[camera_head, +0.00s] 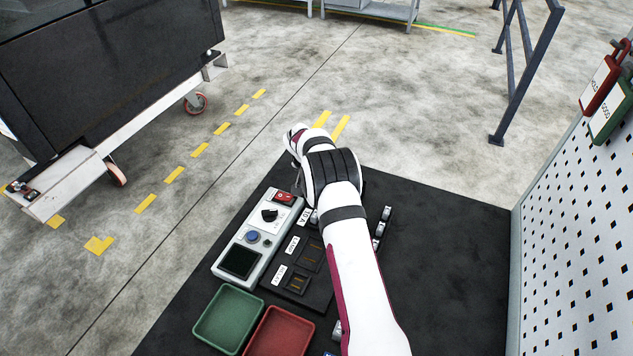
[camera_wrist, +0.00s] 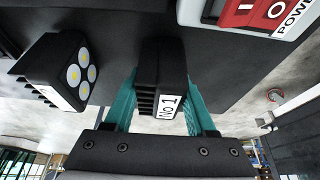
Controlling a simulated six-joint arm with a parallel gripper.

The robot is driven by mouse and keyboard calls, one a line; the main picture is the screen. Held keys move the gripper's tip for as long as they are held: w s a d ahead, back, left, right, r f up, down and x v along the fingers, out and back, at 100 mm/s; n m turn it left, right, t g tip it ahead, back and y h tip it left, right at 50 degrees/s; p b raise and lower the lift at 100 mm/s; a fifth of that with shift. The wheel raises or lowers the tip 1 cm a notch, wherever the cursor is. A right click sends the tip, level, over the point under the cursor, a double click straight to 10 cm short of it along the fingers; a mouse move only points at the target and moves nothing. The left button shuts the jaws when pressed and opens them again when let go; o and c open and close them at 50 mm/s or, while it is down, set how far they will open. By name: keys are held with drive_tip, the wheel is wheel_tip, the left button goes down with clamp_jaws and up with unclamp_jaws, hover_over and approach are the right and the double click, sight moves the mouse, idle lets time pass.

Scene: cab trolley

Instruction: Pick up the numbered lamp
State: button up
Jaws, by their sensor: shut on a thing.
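In the wrist view, a black finned lamp (camera_wrist: 161,62) with a white label reading "No 1" sits between the teal fingers of my gripper (camera_wrist: 163,88). The fingers are closed against its two sides. A second black lamp (camera_wrist: 55,68), with several yellowish LEDs on its face and a partly seen white label, is to the left, apart from the fingers. I cannot tell whether the held lamp touches the dark surface. In the head view my arm hides the held lamp and most of my gripper, at the far edge of the black table (camera_head: 450,270).
A grey control box (camera_head: 255,240) with a red power switch stands left of my arm. Green (camera_head: 228,318) and red (camera_head: 278,335) trays lie at the front. A perforated panel (camera_head: 580,230) rises at right. A dark trolley (camera_head: 110,70) stands on the floor at left.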

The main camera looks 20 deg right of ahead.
clamp_jaws()
drive_tip(key=shift+r, duration=0.25)
wheel_tip(320, 180, up, 4)
drive_tip(key=s+d+r, duration=0.3)
drive_tip(key=s+d, duration=0.1)
drive_tip(key=s+d+r, duration=0.4)
drive_tip(key=shift+d+r, duration=0.1)
drive_tip(key=shift+d, duration=0.1)
drive_tip(key=shift+s+r, duration=0.1)
drive_tip(key=shift+r, duration=0.25)
